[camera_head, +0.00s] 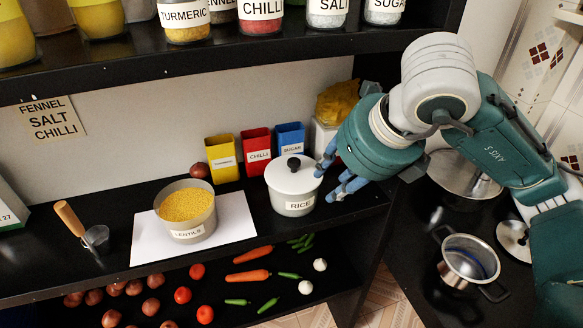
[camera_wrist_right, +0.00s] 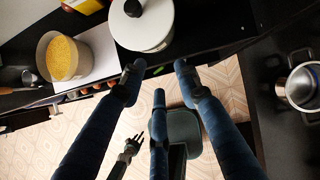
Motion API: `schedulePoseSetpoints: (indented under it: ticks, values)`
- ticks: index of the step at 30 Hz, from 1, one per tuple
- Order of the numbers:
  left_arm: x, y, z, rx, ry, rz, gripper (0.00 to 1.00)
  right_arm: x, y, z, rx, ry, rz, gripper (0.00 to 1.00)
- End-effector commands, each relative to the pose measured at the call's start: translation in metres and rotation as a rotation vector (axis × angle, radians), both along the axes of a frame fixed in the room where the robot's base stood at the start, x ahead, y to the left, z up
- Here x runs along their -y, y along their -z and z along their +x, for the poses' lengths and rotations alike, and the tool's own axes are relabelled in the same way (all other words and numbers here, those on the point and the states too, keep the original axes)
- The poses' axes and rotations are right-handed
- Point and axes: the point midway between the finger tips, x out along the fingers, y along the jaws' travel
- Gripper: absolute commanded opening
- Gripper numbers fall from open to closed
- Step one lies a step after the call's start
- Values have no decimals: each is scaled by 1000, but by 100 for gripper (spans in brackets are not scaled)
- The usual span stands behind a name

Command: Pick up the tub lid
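The tub lid (camera_head: 293,175) is white and round with a black knob, and sits on the white tub labelled RICE (camera_head: 295,207). In the right wrist view the lid (camera_wrist_right: 146,30) and its knob are at the top centre, beyond the fingertips. My right gripper (camera_head: 327,182) is just right of the lid, with its blue fingers spread and nothing between them. Its fingers also show in the right wrist view (camera_wrist_right: 158,79), apart and empty. What appears to be my left gripper (camera_wrist_right: 130,147) shows small and low there, fingers spread; it is outside the head view.
A LENTILS pot (camera_head: 187,215) stands on a white board left of the tub. Yellow, red and blue spice boxes (camera_head: 257,152) stand close behind the lid. An upper shelf (camera_head: 200,62) overhangs. A steel pot (camera_head: 468,262) stands at the right; vegetables lie on the lower shelf.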

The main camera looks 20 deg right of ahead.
Motion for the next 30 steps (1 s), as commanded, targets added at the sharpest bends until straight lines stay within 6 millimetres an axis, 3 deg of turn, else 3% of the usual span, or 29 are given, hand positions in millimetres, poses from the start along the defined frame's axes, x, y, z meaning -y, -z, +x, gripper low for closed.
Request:
schedulePoseSetpoints:
  ticks: [13,20,30]
  values:
    - [3,-37,-9,-13,-1,-2,40,-23,-3,89,-6,-3,3,32]
    - [3,-42,-7,-10,0,-3,40,-27,2,106,-5,-5,2,32]
    - [3,-59,-3,-4,1,-4,40,-32,39,126,-7,-4,2,32]
